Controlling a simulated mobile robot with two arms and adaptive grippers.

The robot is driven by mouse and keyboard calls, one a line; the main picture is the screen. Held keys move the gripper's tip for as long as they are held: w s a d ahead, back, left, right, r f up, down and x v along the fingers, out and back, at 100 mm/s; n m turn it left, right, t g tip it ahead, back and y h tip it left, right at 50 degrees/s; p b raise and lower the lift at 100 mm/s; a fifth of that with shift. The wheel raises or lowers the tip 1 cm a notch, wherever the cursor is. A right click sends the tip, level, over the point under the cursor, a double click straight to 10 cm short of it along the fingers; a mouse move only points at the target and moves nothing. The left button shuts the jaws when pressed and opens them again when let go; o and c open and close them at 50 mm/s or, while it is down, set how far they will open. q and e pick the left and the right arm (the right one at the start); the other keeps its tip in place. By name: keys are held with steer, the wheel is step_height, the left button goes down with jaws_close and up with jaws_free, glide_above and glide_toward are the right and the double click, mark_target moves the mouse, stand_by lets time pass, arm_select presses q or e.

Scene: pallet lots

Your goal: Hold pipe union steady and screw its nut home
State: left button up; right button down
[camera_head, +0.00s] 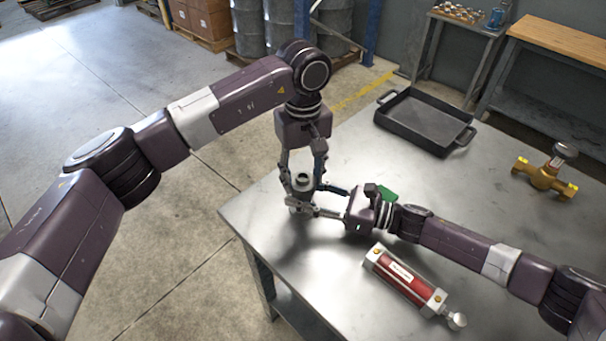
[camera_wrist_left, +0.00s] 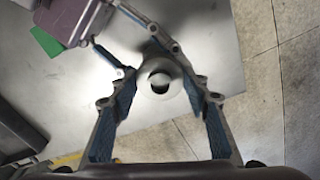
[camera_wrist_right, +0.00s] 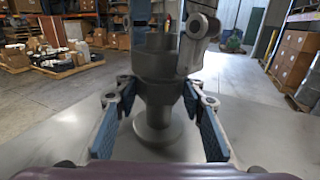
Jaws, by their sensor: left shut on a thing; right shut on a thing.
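The grey metal pipe union (camera_head: 303,183) stands upright near the table's left corner. In the right wrist view its body (camera_wrist_right: 158,95) narrows down to a round foot on the table. My left gripper (camera_head: 302,178) reaches down from above and is shut on the union's upper part, the nut. Its round top with a dark bore (camera_wrist_left: 160,80) shows in the left wrist view. My right gripper (camera_head: 304,208) comes level from the right, low, and is shut on the union's body. The fingers partly hide the union, and the thread is not visible.
A red cylinder with metal ends (camera_head: 405,280) lies at the table's front. A black tray (camera_head: 425,122) and a brass valve (camera_head: 545,178) are farther back. A small green thing (camera_head: 388,194) lies behind my right wrist. The table's edge (camera_head: 240,238) is close on the left.

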arm_select(q)
steer(key=m, duration=0.3)
steer(key=shift+m, duration=0.4)
steer(key=m, duration=0.7)
steer(key=shift+m, duration=0.4)
steer(key=m, duration=0.3)
steer(key=shift+m, duration=0.4)
steer(key=o, duration=1.3)
steer(key=shift+r, duration=0.1)
